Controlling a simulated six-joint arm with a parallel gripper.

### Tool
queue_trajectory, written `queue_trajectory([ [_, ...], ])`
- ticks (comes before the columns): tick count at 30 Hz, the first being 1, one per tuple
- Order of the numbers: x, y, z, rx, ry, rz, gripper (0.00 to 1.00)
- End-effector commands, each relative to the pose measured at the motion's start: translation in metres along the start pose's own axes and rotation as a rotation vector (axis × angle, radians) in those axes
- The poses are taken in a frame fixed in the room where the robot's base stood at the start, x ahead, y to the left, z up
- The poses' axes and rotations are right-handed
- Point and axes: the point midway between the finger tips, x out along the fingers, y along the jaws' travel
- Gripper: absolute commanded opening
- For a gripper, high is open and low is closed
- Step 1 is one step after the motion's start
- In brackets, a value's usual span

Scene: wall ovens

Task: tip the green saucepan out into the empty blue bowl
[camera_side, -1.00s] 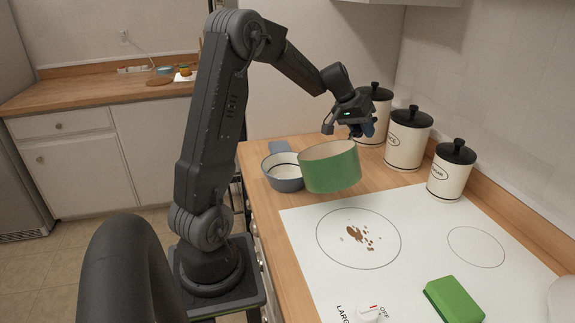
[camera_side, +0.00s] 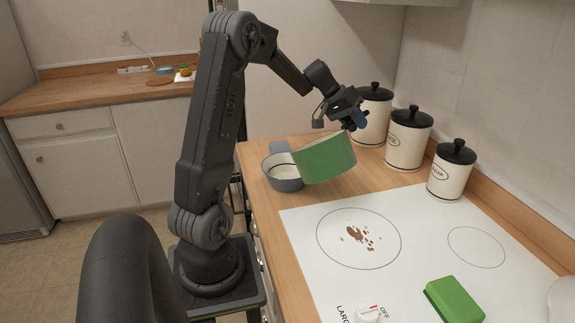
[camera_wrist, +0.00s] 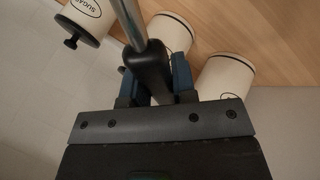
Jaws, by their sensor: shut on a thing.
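The green saucepan (camera_side: 326,161) hangs tilted in the side view, its left side lower and close to the blue-grey bowl. The bowl (camera_side: 287,185) stands upright on the wooden counter, pale inside, with a flat handle-like part at its back. The saucepan's left edge overlaps the bowl's right rim in the picture; I cannot tell if they touch. My gripper (camera_side: 352,122) is above and behind the saucepan. In the wrist view my gripper (camera_wrist: 153,85) is shut on the saucepan's dark handle (camera_wrist: 148,62). The saucepan's contents are hidden.
Several cream canisters with black lids, one of them here (camera_side: 408,140), stand along the wall at right. The white cooktop (camera_side: 420,225) in front carries brown crumbs (camera_side: 357,235) and a green sponge-like block (camera_side: 454,300).

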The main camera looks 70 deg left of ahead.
Motion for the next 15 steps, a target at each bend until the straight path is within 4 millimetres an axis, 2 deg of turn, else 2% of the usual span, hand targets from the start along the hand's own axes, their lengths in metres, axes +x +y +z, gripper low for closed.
queue_trajectory([
  [15, -0.0089, -0.0049, -0.0036, -0.030, 0.002, 0.067, 0.00],
])
